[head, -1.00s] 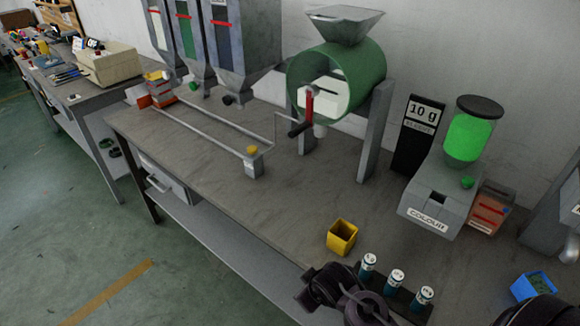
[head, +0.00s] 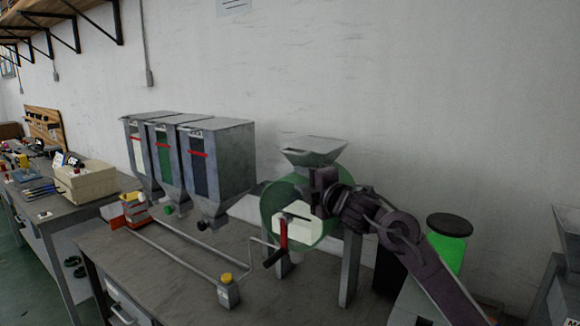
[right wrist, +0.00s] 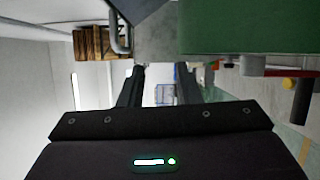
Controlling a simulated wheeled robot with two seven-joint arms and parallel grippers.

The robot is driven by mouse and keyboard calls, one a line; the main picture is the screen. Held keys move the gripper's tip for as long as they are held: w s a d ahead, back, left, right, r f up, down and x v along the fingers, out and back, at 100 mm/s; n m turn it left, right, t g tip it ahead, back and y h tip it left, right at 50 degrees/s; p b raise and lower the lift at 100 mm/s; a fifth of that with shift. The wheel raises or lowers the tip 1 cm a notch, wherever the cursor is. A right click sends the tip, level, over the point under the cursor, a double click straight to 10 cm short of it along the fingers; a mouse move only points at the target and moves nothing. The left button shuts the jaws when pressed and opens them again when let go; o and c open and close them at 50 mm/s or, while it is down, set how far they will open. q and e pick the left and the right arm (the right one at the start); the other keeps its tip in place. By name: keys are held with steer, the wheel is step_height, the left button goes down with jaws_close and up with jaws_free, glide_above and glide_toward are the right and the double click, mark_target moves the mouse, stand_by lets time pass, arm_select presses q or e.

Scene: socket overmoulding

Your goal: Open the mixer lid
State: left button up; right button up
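The mixer is a green drum (head: 271,207) on grey legs with a grey hopper (head: 315,147) on top. A red crank lever with a black grip (head: 274,257) hangs at its front. My right gripper (head: 318,190) is at the drum's upper right, just below the hopper, and hides part of both. In the right wrist view its two fingers (right wrist: 160,88) are apart, with distant background between them. The drum (right wrist: 245,28) and a grey metal part (right wrist: 157,30) show above the fingers. I cannot make out a separate lid. My left gripper is not in view.
Three grey hopper bins (head: 215,165) stand left of the mixer. A post with a yellow cap (head: 228,290) stands at the bench's front. A green-filled container (head: 447,250) is right of the mixer, partly behind my arm. The bench middle (head: 190,260) is mostly clear.

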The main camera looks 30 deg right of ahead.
mark_target(290, 153)
steer(key=shift+n+t, duration=0.4)
steer(key=shift+n, duration=0.2)
steer(key=w+r+p, duration=0.1)
steer(key=w+r, duration=0.1)
steer(key=w, duration=0.1)
steer(key=w+d+r+p, duration=0.1)
steer(key=w+r+p, duration=0.1)
steer(key=r, duration=0.1)
steer(key=shift+w+r+p, duration=0.1)
steer(key=shift+w+p, duration=0.2)
steer(key=shift+w, duration=0.85)
steer(key=shift+c, duration=0.3)
jaws_close()
